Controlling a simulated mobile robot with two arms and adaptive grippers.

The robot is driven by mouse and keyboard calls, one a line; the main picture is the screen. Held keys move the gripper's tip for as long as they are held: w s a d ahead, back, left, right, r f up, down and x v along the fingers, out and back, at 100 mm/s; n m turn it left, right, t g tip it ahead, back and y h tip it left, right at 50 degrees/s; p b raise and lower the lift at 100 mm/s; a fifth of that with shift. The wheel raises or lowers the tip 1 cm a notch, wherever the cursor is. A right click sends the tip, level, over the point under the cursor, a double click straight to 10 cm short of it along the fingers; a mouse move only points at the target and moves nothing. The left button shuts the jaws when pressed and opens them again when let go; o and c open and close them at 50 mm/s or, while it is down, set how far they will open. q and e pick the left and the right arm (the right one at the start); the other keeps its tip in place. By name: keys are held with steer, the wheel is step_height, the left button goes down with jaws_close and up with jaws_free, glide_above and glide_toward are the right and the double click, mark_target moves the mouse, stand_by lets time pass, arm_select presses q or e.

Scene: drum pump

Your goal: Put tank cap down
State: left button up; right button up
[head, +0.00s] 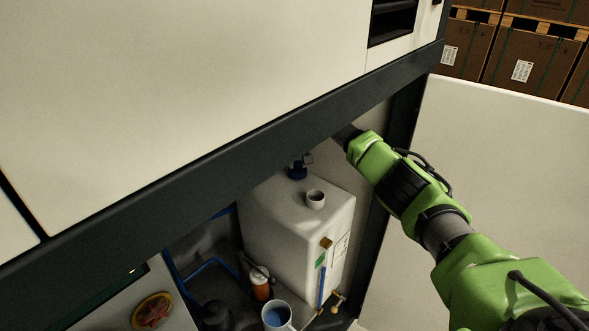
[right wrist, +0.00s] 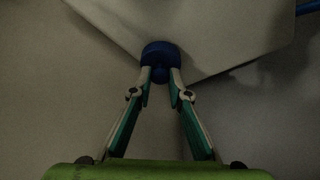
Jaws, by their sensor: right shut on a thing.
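The white tank (head: 285,235) stands inside the open lower cabinet, with its round filler neck (head: 316,199) uncovered on top. The blue tank cap (head: 298,173) shows at the back of the tank's top, beyond the neck. My right gripper (head: 304,159) reaches in under the dark cabinet beam, which partly hides it. In the right wrist view, the two fingers of the gripper (right wrist: 160,82) are shut on the blue cap (right wrist: 160,52), with the pale tank behind it. I cannot tell whether the cap touches the tank's top. My left gripper is not in view.
The dark beam (head: 240,150) crosses just above the tank. An open door panel (head: 500,150) is at the right. A blue-filled cup (head: 277,316), an orange bottle (head: 260,287) and a red-and-yellow knob (head: 152,311) are in front and left. Boxes (head: 520,60) stand at the back right.

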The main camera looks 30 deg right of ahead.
steer(key=shift+s+f, duration=0.15)
steer(key=shift+a, duration=0.1)
steer(key=shift+d+f, duration=0.15)
steer(key=shift+d, duration=0.1)
steer(key=o, duration=0.9)
steer(key=shift+c, duration=0.2)
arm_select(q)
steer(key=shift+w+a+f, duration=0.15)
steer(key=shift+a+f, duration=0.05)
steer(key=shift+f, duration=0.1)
arm_select(e)
steer(key=shift+o, duration=0.3)
steer(key=shift+a, duration=0.15)
